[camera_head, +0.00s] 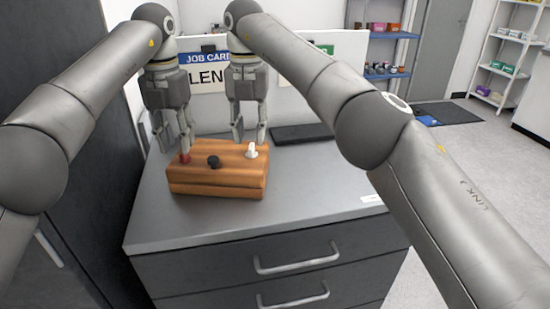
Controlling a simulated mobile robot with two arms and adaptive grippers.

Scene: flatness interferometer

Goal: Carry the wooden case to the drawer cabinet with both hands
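The wooden case (217,183) sits flat on the grey top of the drawer cabinet (300,185), near its left front part. A red knob (185,158), a black knob (213,161) and a white knob (252,150) show on its lid. My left gripper (174,148) points down at the case's back left corner, its fingers apart, one close to the red knob. My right gripper (249,137) points down near the back right, behind the white knob, its fingers apart. Neither appears to hold the case; exact contact cannot be told.
A dark flat slab (301,133) lies at the back of the cabinet top. A job card sign (207,75) stands behind my grippers. The right part of the top is clear except for a small white label (371,199). Shelves (390,35) stand beyond.

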